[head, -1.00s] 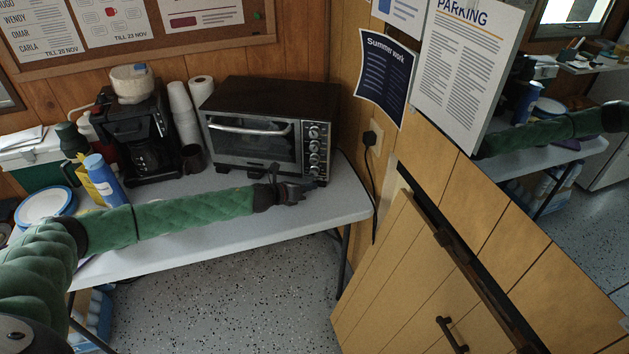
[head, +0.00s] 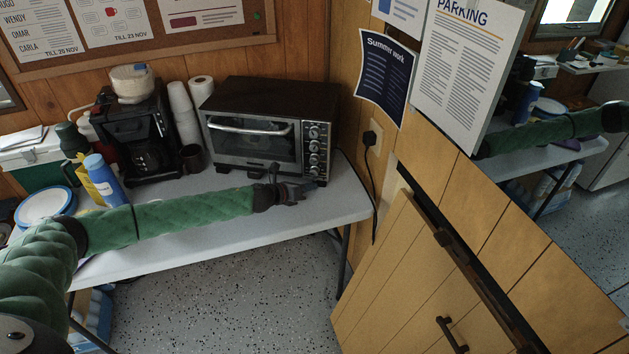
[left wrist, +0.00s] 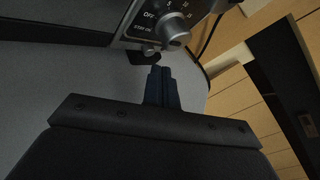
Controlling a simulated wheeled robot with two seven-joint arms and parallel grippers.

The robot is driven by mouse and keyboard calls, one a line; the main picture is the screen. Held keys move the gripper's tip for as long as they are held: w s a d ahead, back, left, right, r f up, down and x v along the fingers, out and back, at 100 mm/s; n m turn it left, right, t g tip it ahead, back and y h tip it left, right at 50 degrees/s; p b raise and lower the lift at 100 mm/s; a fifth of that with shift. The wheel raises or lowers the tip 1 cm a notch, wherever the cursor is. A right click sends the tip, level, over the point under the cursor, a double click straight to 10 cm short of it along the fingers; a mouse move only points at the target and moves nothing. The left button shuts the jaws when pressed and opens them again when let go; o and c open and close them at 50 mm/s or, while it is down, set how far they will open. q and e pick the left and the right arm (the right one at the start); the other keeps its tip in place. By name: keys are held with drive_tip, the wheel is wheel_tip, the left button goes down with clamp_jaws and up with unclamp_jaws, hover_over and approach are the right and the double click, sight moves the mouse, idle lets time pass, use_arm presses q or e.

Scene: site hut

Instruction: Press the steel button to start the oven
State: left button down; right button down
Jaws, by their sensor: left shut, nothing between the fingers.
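The toaster oven (head: 262,84) stands at the right end of the white table, with a column of knobs on its front right panel (head: 316,150). My left gripper (head: 315,184) is shut and empty, just in front of the panel's lower end. In the left wrist view, its closed fingers (left wrist: 160,78) point at the lower part of the panel. A round knob (left wrist: 175,27) sits above the fingertips. A small steel button (left wrist: 150,49) appears left of and below the knob, close to the fingertips. I cannot tell any contact. My right gripper is out of view.
A coffee maker (head: 140,140), paper cups (head: 184,115) and a dark mug (head: 192,158) stand left of the oven. A blue bottle (head: 103,180) is near my left forearm. A cable (head: 373,185) hangs at the right wall. The table front (head: 230,230) is clear.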

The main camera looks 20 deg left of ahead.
use_arm(q)
drive_tip(key=shift+w, duration=0.25)
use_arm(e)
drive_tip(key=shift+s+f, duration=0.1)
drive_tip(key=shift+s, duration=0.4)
use_arm(q)
drive_tip(key=shift+w, duration=0.15)
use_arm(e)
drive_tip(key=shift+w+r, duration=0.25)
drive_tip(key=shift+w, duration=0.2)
use_arm(q)
drive_tip(key=shift+w, duration=0.1)
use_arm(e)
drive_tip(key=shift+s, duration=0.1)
use_arm(q)
drive_tip(key=shift+w+p, duration=0.3)
drive_tip(key=shift+s, duration=0.15)
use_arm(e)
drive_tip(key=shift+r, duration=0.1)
use_arm(q)
drive_tip(key=shift+s, duration=0.65)
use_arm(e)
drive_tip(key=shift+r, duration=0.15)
